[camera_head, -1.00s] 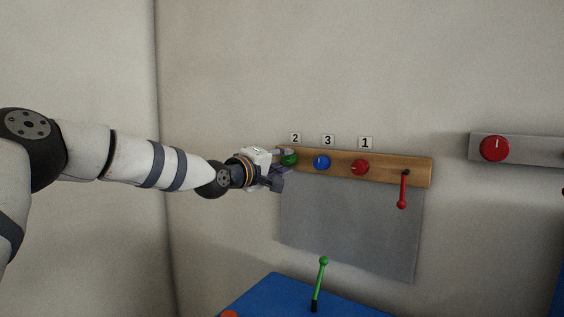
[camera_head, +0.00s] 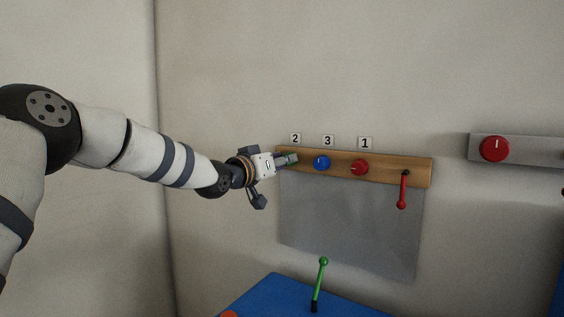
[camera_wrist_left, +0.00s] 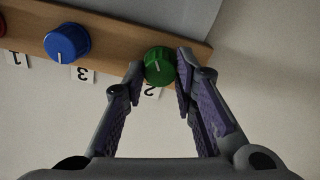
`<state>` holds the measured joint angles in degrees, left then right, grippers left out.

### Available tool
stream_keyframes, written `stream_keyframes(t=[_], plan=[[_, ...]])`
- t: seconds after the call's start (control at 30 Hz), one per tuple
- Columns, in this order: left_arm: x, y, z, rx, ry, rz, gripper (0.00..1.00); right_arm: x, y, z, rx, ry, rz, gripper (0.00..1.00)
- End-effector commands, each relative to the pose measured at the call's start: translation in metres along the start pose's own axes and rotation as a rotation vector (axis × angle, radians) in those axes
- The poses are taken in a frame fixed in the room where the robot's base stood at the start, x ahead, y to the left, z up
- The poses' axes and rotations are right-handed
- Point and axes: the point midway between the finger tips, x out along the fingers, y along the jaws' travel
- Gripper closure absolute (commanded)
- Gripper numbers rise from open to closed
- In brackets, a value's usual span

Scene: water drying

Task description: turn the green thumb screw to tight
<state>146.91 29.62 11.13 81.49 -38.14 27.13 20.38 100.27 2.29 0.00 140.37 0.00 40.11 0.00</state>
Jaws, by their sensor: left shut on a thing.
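The green thumb screw (camera_wrist_left: 160,65) is a round green knob with a white line, at the end of the wooden rail (camera_wrist_left: 120,30) by label 2 (camera_wrist_left: 152,92). My left gripper (camera_wrist_left: 161,72) has its two fingers on either side of the knob in the left wrist view and is shut on it. In the head view the left gripper (camera_head: 284,160) reaches the rail's left end, and its fingers hide most of the green knob. My right gripper is not in view.
On the rail are a blue knob (camera_head: 321,163) by label 3, a red knob (camera_head: 360,167) by label 1 and a red lever (camera_head: 403,190). A grey sheet (camera_head: 345,225) hangs below. A green lever (camera_head: 320,282) stands on a blue surface (camera_head: 270,297). Another red knob (camera_head: 494,149) is at right.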

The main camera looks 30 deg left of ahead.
Motion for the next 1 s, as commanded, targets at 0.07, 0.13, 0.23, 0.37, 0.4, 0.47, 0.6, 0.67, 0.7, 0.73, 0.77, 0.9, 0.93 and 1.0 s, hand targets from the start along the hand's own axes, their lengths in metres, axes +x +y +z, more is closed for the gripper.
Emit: stream_keyframes(t=[0.07, 0.13, 0.23, 0.37, 0.4, 0.47, 0.6, 0.67, 0.7, 0.73, 0.77, 0.9, 0.93, 1.0], plan=[[-0.0002, 0.0006, -0.0023, 0.072, 0.004, 0.000, 1.00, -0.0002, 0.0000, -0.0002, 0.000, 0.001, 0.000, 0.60], [-0.0001, 0.0012, -0.0023, 0.139, 0.004, 0.001, 1.00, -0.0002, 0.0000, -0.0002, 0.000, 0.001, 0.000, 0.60], [-0.0001, 0.0014, -0.0024, 0.235, 0.004, 0.001, 1.00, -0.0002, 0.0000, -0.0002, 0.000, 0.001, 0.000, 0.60], [-0.0001, 0.0017, -0.0025, 0.359, 0.005, 0.001, 1.00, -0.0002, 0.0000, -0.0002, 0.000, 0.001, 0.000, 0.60], [-0.0001, 0.0017, -0.0025, 0.396, 0.005, 0.001, 1.00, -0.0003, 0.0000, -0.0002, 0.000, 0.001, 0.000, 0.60], [-0.0002, 0.0018, -0.0027, 0.453, 0.006, 0.000, 1.00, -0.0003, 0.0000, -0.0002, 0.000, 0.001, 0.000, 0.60], [-0.0001, 0.0024, -0.0027, 0.587, 0.006, 0.001, 1.00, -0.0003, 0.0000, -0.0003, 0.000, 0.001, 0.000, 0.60], [-0.0002, 0.0021, -0.0026, 0.643, 0.006, 0.000, 1.00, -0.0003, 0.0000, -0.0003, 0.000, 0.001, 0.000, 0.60], [-0.0001, 0.0025, -0.0025, 0.681, 0.005, 0.000, 1.00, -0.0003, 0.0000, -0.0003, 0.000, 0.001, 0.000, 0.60], [-0.0001, 0.0026, -0.0025, 0.710, 0.006, 0.000, 1.00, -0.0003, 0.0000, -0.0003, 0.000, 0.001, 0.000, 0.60], [-0.0002, 0.0024, -0.0026, 0.738, 0.006, 0.000, 1.00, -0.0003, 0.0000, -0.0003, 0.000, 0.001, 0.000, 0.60], [-0.0001, 0.0028, -0.0023, 0.872, 0.006, 0.000, 1.00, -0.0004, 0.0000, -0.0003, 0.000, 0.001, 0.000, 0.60], [-0.0001, 0.0029, -0.0022, 0.900, 0.006, 0.000, 1.00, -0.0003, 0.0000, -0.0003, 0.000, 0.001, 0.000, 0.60], [-0.0001, 0.0027, -0.0019, 0.966, 0.005, 0.000, 1.00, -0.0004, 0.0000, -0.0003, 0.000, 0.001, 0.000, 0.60]])
